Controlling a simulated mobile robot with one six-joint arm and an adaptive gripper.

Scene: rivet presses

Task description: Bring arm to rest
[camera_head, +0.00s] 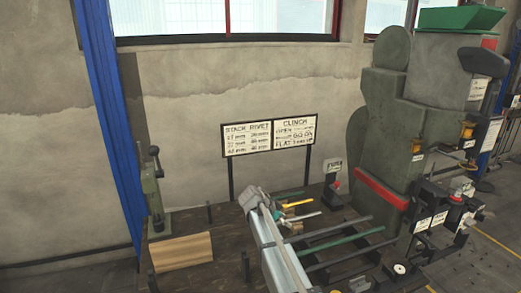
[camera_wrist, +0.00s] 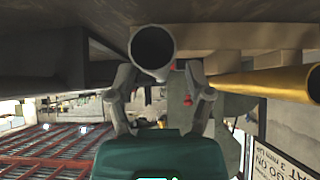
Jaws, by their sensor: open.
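My gripper (camera_wrist: 160,78) shows in the wrist view, with its two grey fingers spread apart. The round dark end of a tube (camera_wrist: 153,48) sits between and beyond the fingertips; I cannot tell whether they touch it. A yellow rod (camera_wrist: 262,84) lies to the right of the fingers, apart from them.
A sign board (camera_head: 270,135) stands behind. A large green press (camera_head: 400,130) stands at right.

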